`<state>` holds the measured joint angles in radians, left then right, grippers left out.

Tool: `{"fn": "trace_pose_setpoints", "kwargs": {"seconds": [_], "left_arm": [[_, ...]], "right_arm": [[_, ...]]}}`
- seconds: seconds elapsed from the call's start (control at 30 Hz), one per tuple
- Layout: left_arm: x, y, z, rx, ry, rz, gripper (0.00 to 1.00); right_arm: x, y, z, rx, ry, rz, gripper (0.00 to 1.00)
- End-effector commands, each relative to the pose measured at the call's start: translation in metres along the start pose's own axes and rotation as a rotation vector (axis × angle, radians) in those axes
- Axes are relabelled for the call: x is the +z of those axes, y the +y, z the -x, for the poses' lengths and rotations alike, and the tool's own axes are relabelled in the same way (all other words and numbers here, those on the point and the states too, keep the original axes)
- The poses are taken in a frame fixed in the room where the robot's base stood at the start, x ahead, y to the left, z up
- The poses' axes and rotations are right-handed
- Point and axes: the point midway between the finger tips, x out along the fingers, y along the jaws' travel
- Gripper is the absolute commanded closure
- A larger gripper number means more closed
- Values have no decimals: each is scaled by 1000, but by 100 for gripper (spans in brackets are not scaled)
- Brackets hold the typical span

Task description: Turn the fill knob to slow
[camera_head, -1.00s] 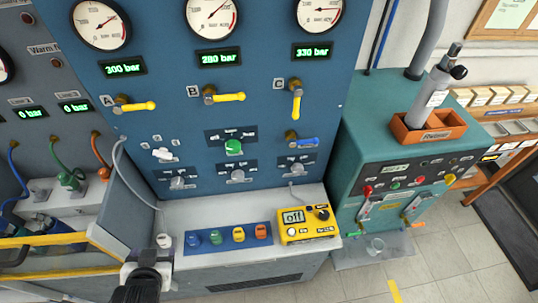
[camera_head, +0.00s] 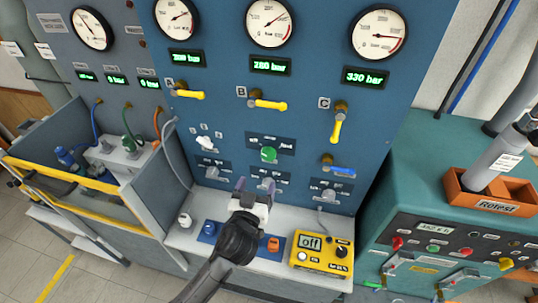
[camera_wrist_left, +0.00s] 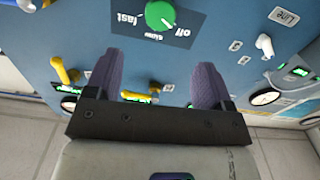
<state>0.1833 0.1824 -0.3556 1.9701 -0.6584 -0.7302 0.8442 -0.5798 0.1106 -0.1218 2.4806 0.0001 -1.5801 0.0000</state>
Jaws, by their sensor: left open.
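The green fill knob (camera_head: 268,154) sits on the blue panel below the gauges, on a dark label plate. It also shows in the left wrist view (camera_wrist_left: 160,15), upside down, with the words fast, slow and off around it. A pale mark on it seems to lean toward off, but it is small. My left gripper (camera_head: 254,185) is open and empty, below the knob in the head view and apart from it. In the left wrist view its two purple fingers (camera_wrist_left: 160,62) stand wide apart, with the knob beyond the gap. My right gripper is not in view.
Yellow valve levers (camera_head: 268,104) and a blue lever (camera_head: 339,170) stick out of the panel near the knob. A grey knob (camera_head: 330,195) sits lower right. A yellow multimeter (camera_head: 320,254) lies on the bench. A teal cabinet (camera_head: 430,160) stands at right.

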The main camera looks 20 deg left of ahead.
Motion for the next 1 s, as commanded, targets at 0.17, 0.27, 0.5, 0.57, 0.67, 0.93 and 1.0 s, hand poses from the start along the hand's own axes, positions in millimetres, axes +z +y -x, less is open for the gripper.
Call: {"fn": "trace_pose_setpoints", "kwargs": {"seconds": [0.17, 0.27, 0.5, 0.57, 0.67, 0.93, 1.0], "left_arm": [[-3, 0, -35, -1, 0, -4, 24], [-3, 0, -54, -2, 0, -4, 24], [-2, 0, -92, -2, -1, -3, 24], [-1, 0, -98, -2, -1, -3, 24], [-1, 0, -107, -2, -1, -3, 24], [0, 0, -117, -1, -1, -1, 24], [0, 0, -118, -1, -1, -1, 24]], "right_arm": [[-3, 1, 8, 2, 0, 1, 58], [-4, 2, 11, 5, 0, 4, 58], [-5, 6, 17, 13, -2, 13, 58], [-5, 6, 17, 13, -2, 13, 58], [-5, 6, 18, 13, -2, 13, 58], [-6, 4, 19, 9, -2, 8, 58], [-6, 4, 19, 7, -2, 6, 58]]}}
